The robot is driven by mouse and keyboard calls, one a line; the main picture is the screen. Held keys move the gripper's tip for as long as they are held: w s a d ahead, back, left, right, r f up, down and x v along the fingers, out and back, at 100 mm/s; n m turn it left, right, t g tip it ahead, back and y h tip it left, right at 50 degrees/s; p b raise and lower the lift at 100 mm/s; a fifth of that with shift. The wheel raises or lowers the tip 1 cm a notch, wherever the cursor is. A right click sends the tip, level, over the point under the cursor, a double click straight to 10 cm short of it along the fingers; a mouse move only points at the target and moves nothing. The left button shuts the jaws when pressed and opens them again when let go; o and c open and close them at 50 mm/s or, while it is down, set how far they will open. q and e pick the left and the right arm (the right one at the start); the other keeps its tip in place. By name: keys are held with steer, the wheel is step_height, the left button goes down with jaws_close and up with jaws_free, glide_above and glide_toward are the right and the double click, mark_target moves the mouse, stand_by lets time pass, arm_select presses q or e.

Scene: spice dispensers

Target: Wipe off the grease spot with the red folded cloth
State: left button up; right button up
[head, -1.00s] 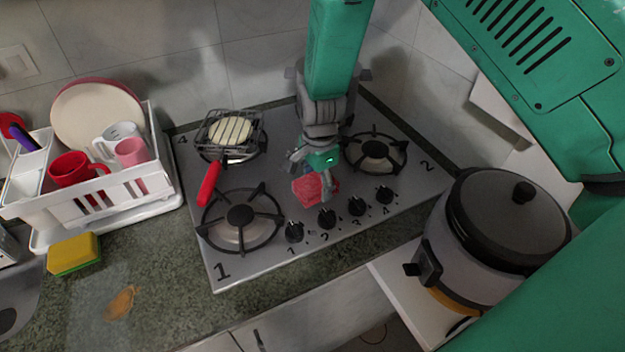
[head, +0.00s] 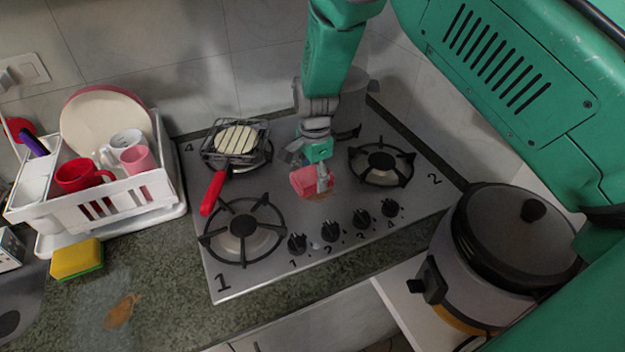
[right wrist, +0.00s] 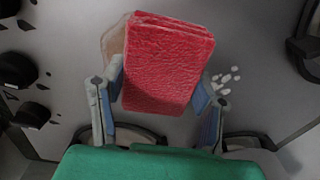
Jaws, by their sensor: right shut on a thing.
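The red folded cloth (head: 308,182) is between the fingers of my right gripper (head: 318,172), over the middle of the steel hob (head: 275,200). In the right wrist view the cloth (right wrist: 168,62) fills the space between the fingertips of my right gripper (right wrist: 160,90), which are shut on its sides. A brownish grease spot (head: 323,195) shows at the cloth's front edge. In the right wrist view the spot (right wrist: 113,42) sticks out past the cloth's left side; the rest is hidden. Whether the cloth touches the hob is unclear. My left gripper is out of view.
Burners surround the cloth, with a grill pan (head: 237,143) behind left and a pot (head: 349,108) behind my arm. Knobs (head: 331,229) line the front. A rice cooker (head: 510,240) stands right. A dish rack (head: 95,195), sponge (head: 77,259) and brown stain (head: 122,311) are left.

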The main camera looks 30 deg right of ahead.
steer(key=shift+d, duration=0.25)
steer(key=shift+a+r+p, duration=0.3)
steer(key=shift+r+p, duration=0.1)
steer(key=r+p, duration=0.3)
steer(key=shift+a+r, duration=0.25)
steer(key=shift+r, duration=0.1)
steer(key=shift+d+r+p, duration=0.3)
steer(key=shift+r+p, duration=0.35)
steer(key=shift+r, duration=0.05)
steer(key=shift+d+r, duration=0.1)
steer(key=shift+r, duration=0.05)
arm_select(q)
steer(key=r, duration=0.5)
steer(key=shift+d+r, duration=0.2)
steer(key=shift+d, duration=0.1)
